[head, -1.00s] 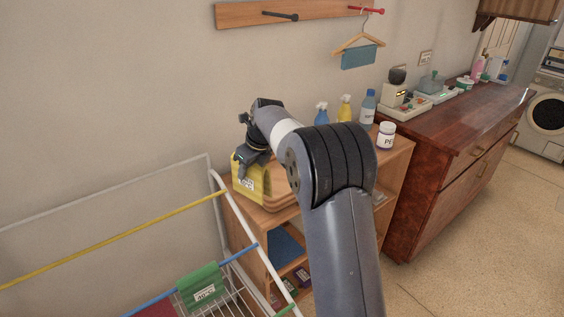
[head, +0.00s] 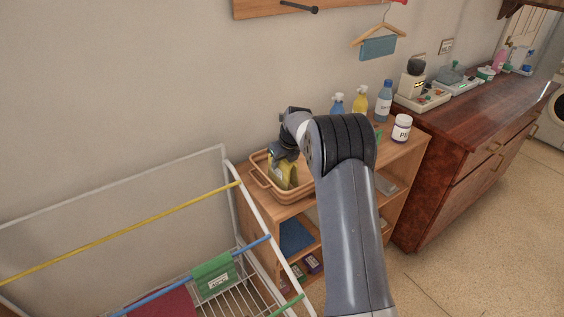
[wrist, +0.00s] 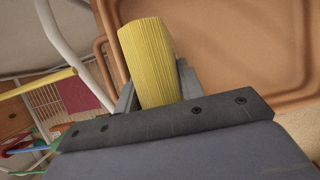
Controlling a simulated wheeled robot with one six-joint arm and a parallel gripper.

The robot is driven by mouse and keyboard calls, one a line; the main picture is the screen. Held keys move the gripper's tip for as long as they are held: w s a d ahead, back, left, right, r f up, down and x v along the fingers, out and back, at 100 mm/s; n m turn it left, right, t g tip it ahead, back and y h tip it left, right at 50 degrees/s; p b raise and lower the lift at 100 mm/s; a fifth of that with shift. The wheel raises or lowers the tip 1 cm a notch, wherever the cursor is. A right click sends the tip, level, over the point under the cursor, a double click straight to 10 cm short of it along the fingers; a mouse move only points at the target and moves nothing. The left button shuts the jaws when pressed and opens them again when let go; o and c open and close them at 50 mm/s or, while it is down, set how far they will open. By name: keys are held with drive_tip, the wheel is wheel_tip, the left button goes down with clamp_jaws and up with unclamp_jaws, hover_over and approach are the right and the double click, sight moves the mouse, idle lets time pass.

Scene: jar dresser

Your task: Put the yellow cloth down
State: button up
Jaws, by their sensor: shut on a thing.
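The yellow cloth (head: 283,175) is folded and hangs from my gripper (head: 284,157) over the tan tray (head: 260,178) on top of the wooden shelf unit. My gripper is shut on the cloth. In the wrist view, the ribbed yellow cloth (wrist: 148,62) stands between the two grey fingers (wrist: 152,85), with the brown tray floor (wrist: 230,40) beside it. I cannot tell whether the cloth's lower edge touches the tray floor.
A white drying rack (head: 232,165) with a green cloth (head: 214,275) and a red cloth (head: 165,302) stands to the left. A blue spray bottle (head: 337,104), a yellow spray bottle (head: 360,101), a blue bottle (head: 383,101) and a white jar (head: 401,128) stand right of the tray.

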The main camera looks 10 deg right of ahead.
drive_tip(key=shift+f, duration=0.5)
drive_tip(key=shift+f, duration=0.15)
drive_tip(key=o, duration=0.8)
drive_tip(key=shift+r, duration=0.25)
drive_tip(key=b+v, duration=0.2)
drive_tip(key=v, duration=1)
drive_tip(key=shift+f, duration=0.1)
